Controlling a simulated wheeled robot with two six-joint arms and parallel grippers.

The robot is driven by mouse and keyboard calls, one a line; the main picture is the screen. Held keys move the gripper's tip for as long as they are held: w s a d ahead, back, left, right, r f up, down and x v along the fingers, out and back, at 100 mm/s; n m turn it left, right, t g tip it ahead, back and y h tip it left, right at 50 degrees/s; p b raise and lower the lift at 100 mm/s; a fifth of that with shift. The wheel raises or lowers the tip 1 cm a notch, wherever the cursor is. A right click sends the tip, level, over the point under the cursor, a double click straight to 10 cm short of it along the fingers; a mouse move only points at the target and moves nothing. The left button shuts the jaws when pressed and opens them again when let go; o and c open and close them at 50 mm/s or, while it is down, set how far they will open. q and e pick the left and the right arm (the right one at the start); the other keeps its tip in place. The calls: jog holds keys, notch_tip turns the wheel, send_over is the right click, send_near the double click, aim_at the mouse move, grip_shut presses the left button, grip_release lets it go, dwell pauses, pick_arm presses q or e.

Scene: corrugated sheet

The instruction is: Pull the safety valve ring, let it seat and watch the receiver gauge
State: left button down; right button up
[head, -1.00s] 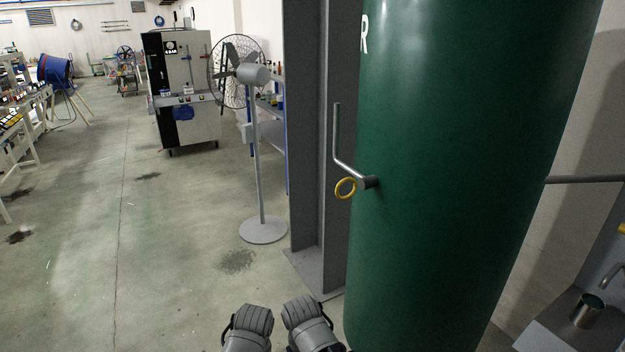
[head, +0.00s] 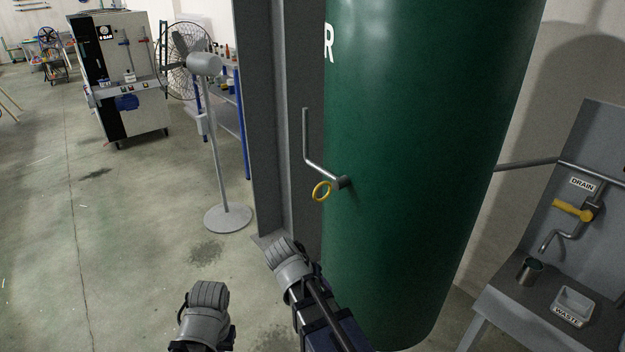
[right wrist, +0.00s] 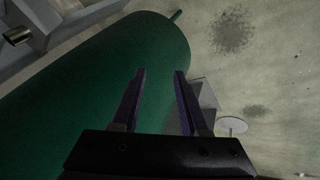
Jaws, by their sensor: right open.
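The green receiver tank (head: 420,150) stands upright right of centre in the head view, with a white letter R at its upper left edge. A safety valve (head: 341,183) with a thin bent grey pipe sticks out of its left side. The yellow ring (head: 321,191) hangs at the valve, with nothing touching it. My right gripper (right wrist: 160,72) is open and empty in the right wrist view, with the green tank (right wrist: 90,75) behind its fingers. In the head view only my arm links show, below the ring. My left gripper is out of view. No gauge face is visible.
A grey steel column (head: 265,120) stands close left of the tank. A pedestal fan (head: 212,140) and a machine cabinet (head: 122,75) are farther left. At right are a drain panel with a yellow handle (head: 573,210), a cup (head: 530,270) and a waste tray (head: 574,307). Floor at left is clear.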

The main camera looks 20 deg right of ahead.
jog(key=w+a+r+m+t+h, duration=0.1)
jog(key=w+r+m+t+h, duration=0.2)
jog(key=r, duration=0.7)
jog(key=w+a+r+m+t+h, duration=0.1)
jog(key=w+r+m+t+h, duration=0.3)
jog(key=w+r+h, duration=0.3)
notch_tip(320, 180, up, 3)
jog(key=shift+w+r+m, duration=0.1)
jog(key=shift+w+m, duration=0.4)
jog(key=shift+w, duration=0.7)
